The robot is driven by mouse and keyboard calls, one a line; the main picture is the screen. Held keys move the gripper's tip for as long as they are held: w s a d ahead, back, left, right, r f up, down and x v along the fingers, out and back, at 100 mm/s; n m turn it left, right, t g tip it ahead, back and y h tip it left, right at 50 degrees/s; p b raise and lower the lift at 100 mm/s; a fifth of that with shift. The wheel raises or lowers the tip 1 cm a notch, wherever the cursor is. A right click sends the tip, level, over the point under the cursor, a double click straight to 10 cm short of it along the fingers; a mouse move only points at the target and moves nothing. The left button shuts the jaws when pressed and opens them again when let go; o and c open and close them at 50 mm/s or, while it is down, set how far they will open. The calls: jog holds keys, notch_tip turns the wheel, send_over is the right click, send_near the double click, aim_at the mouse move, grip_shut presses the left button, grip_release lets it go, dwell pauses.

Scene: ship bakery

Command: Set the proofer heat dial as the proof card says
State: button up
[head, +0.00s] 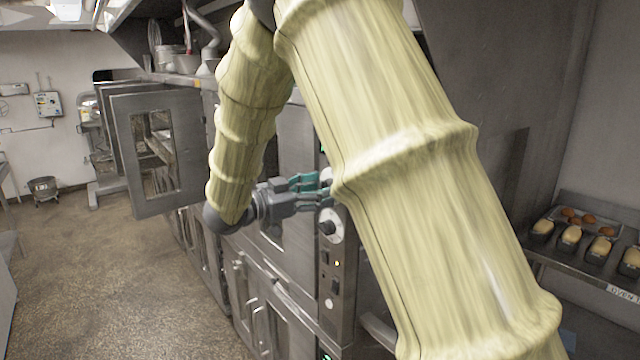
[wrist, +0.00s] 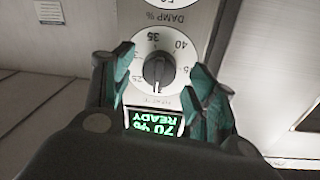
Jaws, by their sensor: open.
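The heat dial (wrist: 146,44) fills the middle of the wrist view, its white face upside down with 25, 35 and 40 legible. Its black knob (wrist: 158,69) stands roughly upright in the picture; a pale mark shows near its lower end, but I cannot tell the exact setting. My gripper (wrist: 163,75) is open, its teal fingers either side of the knob with gaps between. In the head view my gripper (head: 318,188) is at the proofer's control panel (head: 337,290) and hides the heat dial.
The damp dial (head: 336,238) sits just below my gripper. A green display (wrist: 154,124) reads 70 % READY, upside down. An open oven door (head: 157,190) stands at left. Loaf tins (head: 571,236) sit on a shelf at right.

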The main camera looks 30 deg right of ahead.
jog(key=shift+d, duration=0.45)
jog(key=c, duration=1)
jog(key=shift+c, duration=0.2)
jog(key=shift+f+m+b, duration=0.1)
jog(key=shift+m+b, duration=0.2)
jog(key=shift+b, duration=0.25)
